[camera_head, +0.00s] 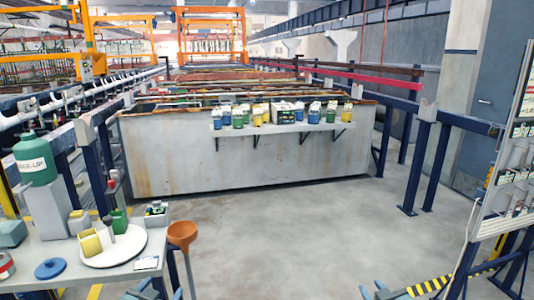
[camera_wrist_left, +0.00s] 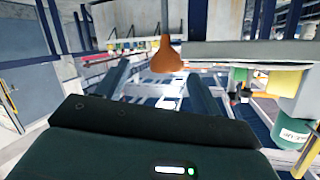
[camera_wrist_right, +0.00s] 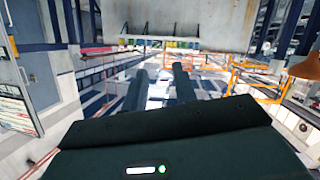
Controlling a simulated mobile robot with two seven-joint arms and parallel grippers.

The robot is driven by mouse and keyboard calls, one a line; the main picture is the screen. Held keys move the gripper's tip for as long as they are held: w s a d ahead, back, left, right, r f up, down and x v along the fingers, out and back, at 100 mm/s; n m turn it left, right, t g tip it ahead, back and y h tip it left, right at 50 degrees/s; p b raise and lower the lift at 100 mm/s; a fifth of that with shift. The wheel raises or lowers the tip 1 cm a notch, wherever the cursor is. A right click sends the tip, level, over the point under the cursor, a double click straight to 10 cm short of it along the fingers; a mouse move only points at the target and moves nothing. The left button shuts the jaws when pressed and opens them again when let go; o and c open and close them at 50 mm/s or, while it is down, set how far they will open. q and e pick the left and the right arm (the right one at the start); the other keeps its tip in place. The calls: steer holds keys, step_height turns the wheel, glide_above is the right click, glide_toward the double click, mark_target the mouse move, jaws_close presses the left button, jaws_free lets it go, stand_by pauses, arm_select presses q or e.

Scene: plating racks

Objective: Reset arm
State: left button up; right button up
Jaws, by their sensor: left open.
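My left gripper (camera_head: 150,289) shows at the bottom of the head view, just off the front edge of the side table. In the left wrist view its two fingers (camera_wrist_left: 157,72) stand wide apart with nothing between them. My right gripper (camera_head: 376,290) shows at the bottom right of the head view, over open floor. In the right wrist view its fingers (camera_wrist_right: 161,70) are apart, with a narrower gap, and empty. Most of both arms is out of the head view.
A table (camera_head: 108,271) at the left bears a green make-up bottle (camera_head: 37,160), a white round plate (camera_head: 128,253) and a blue lid (camera_head: 50,268). An orange funnel (camera_head: 182,233) is at its right edge. A tank with a shelf (camera_head: 225,131) of jars stands ahead. The middle floor is clear.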

arm_select(q)
steer(key=s+d+f+g+h, duration=0.1)
steer(key=s+d+f, duration=0.2)
steer(key=s, duration=0.6)
steer(key=s+d+f+g, duration=0.1)
steer(key=s+d+f, duration=0.2)
steer(key=s, duration=0.6)
steer(key=s+d+f+g+h, duration=0.1)
steer(key=s+d+f+g, duration=0.1)
steer(key=s+d, duration=0.3)
steer(key=s+f, duration=0.1)
steer(key=s, duration=0.3)
steer(key=shift+s+d+f+n+h, duration=0.25)
steer(key=shift+d+f+n+h, duration=0.05)
steer(key=shift+d+f+n, duration=0.1)
arm_select(e)
steer(key=s+a+f+g+y, duration=0.1)
steer(key=s+a+f, duration=0.2)
steer(key=s, duration=0.6)
steer(key=s+a+f+g, duration=0.1)
steer(key=s+a+f, duration=0.2)
steer(key=s, duration=0.6)
steer(key=s+a+f+g+y, duration=0.1)
steer(key=s+a+f+g, duration=0.1)
steer(key=s+a, duration=0.3)
steer(key=s+f, duration=0.1)
steer(key=s, duration=0.3)
steer(key=shift+s+a+f+m+y, duration=0.25)
steer(key=shift+a+f+m+y, duration=0.05)
steer(key=shift+a+f+m, duration=0.1)
